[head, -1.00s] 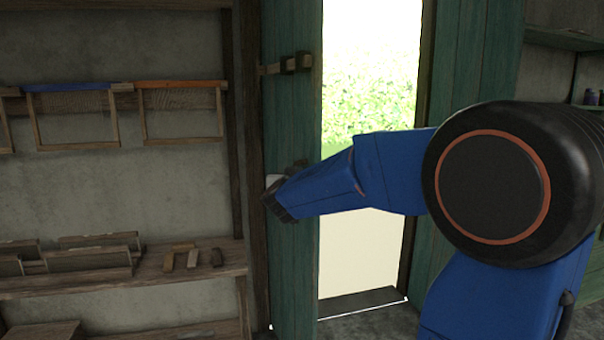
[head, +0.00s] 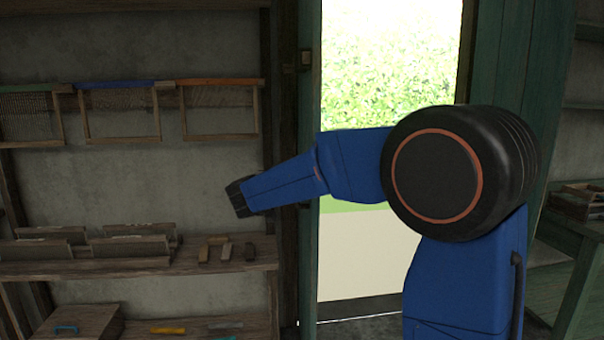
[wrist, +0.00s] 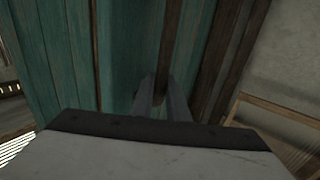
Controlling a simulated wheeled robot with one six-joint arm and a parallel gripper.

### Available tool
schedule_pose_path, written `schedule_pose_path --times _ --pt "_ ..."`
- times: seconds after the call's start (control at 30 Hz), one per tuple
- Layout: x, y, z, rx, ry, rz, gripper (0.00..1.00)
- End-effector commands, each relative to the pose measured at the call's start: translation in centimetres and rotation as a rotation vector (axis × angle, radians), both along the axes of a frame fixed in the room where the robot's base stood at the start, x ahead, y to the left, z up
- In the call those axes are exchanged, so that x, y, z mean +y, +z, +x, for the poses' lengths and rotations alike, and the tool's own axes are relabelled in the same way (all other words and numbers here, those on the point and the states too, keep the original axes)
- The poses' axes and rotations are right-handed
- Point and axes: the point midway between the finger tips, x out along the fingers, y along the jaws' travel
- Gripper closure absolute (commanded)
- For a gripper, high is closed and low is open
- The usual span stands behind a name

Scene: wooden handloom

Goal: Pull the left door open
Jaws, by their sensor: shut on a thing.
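The left door (head: 310,262) is a green plank door, seen nearly edge-on at the left side of the bright doorway. It stands swung open into the room. In the wrist view its green planks (wrist: 60,55) fill the left and middle. My gripper (wrist: 162,98) shows there with its two grey fingers close to the door face, shut on what appears to be the door's handle. The held part is dark and mostly hidden between the fingers. In the head view my blue arm crosses in front of the door, and the fingers are hidden.
A wall shelf (head: 130,264) with wooden pieces stands left of the door, with wooden frames (head: 118,110) hanging above it. The right door (head: 520,90) is green and stands open at the right. A wooden table or shelf unit (head: 575,225) is at the far right. The doorway between is clear.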

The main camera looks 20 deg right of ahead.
Motion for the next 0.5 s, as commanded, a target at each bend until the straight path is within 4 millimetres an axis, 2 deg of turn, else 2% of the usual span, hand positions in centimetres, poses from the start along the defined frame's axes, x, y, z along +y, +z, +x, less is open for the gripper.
schedule_pose_path --times 0.43,0.47,0.5 --pt "0.13 0.25 0.10 -0.004 -0.005 -0.002 1.00" --pt "0.13 0.25 0.10 -0.004 -0.005 -0.002 0.81" --pt "0.13 0.25 0.10 -0.004 -0.005 -0.002 0.78"
